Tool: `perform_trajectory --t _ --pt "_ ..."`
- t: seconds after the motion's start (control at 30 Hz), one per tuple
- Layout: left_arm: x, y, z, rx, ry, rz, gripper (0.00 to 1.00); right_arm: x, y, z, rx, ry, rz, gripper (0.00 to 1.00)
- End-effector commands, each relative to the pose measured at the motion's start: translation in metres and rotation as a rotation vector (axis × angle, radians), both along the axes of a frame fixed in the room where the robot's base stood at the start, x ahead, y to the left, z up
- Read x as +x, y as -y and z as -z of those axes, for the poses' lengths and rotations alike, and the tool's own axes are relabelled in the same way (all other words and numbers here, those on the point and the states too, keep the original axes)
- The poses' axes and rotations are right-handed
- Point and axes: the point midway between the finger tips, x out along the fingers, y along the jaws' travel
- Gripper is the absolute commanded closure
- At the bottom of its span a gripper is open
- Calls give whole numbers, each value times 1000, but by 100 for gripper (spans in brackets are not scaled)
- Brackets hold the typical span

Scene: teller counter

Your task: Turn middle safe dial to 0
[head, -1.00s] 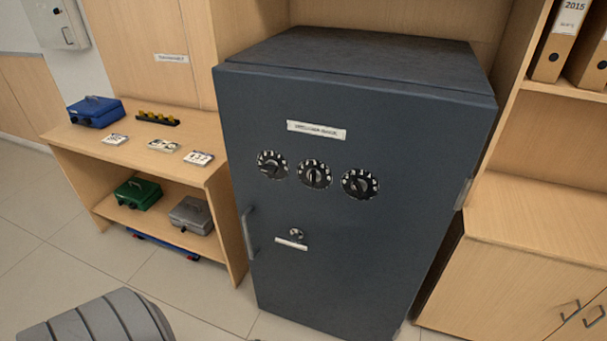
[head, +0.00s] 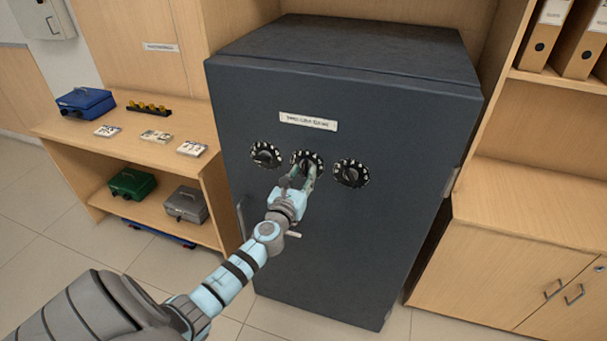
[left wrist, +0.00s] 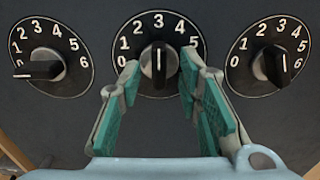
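The middle safe dial (left wrist: 159,24) is a black disc with white numbers on the dark grey safe (head: 350,240). Its knob (left wrist: 160,66) stands upright, in line with the 3. In the head view the middle dial (head: 308,156) is partly covered by my left gripper (head: 305,173). In the left wrist view my left gripper (left wrist: 160,75) is open, its green-padded fingers spread to either side of the middle knob. Gaps show between knob and fingers. The lower right of this dial is hidden by a finger. My right gripper is out of view.
The left dial (left wrist: 45,30) has its knob pointing left; the right dial (left wrist: 270,30) is close by on the other side. A safe handle (head: 240,218) is at lower left. A shelf (head: 75,133) with cash boxes stands left, a cabinet (head: 530,225) right.

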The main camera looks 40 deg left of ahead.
Motion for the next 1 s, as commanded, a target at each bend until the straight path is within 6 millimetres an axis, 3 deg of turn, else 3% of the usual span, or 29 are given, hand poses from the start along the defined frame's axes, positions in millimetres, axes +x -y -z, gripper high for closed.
perform_trajectory --t 0.13,0.37,0.57,0.6,1.0 --pt "11 -4 1 -1 -1 -1 68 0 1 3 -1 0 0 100" --pt "12 -4 0 -2 0 0 68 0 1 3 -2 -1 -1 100" --pt "11 -4 0 -2 0 0 99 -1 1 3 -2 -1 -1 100" --pt "11 -4 0 -2 0 0 100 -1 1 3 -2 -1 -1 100" --pt "11 -4 1 -37 11 0 100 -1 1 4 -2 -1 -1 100"
